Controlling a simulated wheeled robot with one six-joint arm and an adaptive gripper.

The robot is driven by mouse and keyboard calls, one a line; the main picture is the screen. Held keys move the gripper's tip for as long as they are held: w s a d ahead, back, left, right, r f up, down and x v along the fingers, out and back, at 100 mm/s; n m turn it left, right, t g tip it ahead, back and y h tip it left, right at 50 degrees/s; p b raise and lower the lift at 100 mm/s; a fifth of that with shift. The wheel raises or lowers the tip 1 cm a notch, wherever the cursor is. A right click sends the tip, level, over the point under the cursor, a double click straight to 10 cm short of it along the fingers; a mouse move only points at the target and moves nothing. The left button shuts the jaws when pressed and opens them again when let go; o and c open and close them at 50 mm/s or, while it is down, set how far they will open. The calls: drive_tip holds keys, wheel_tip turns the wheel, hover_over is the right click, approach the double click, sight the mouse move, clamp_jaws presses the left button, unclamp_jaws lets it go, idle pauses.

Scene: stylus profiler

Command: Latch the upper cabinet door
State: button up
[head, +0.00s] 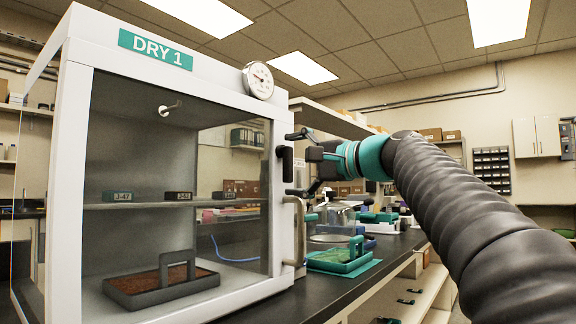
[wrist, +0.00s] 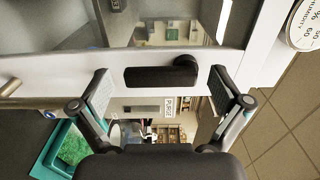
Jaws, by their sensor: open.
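The white cabinet (head: 227,92) labelled DRY 1 fills the left of the head view. Its clear front door looks flush with the frame, though I cannot tell whether it is fully closed. A black latch handle (head: 285,158) sits on the right edge of the front. In the wrist view the latch (wrist: 155,76) lies lengthwise across the picture, with its rounded pivot end at the right. My gripper (head: 297,163) is open in front of the latch. In the wrist view its fingers (wrist: 160,92) stand at either end of the latch, with gaps visible on both sides.
A metal pull handle (head: 299,230) is below the latch. A round dial gauge (head: 258,80) is on the cabinet's upper corner. Inside are small labelled blocks on a shelf and a handled tray (head: 160,288). A green tray (head: 340,258) stands on the dark bench to the right.

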drive_tip(key=v, duration=1.1)
